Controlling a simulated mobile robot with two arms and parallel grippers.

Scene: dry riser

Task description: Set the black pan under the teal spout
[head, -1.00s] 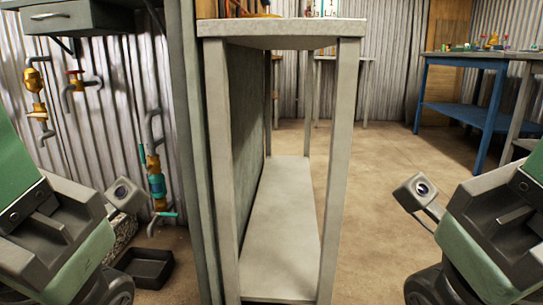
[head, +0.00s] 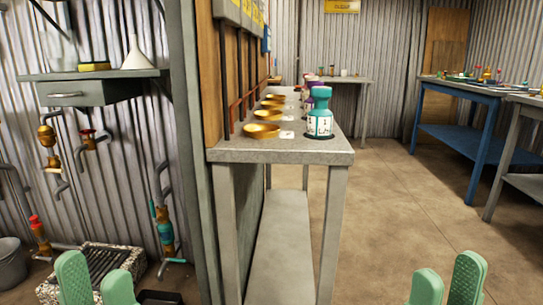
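The black pan (head: 160,298) is on the floor at the bottom left, mostly cut off by the picture's lower edge. A pipe with teal and orange fittings (head: 164,228) hangs on the corrugated wall above and behind it, with a teal piece (head: 176,261) at its lower end. My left gripper (head: 97,288) shows two green fingers, apart and empty, left of the pan and in front of a drain grate. My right gripper (head: 446,286) is open and empty over bare floor at the bottom right.
A speckled drain trough (head: 95,258) and a grey bucket (head: 10,262) stand at the left. A partition post (head: 190,150) and a narrow grey table (head: 240,156) with bowls and a teal bottle (head: 320,112) stand centrally.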

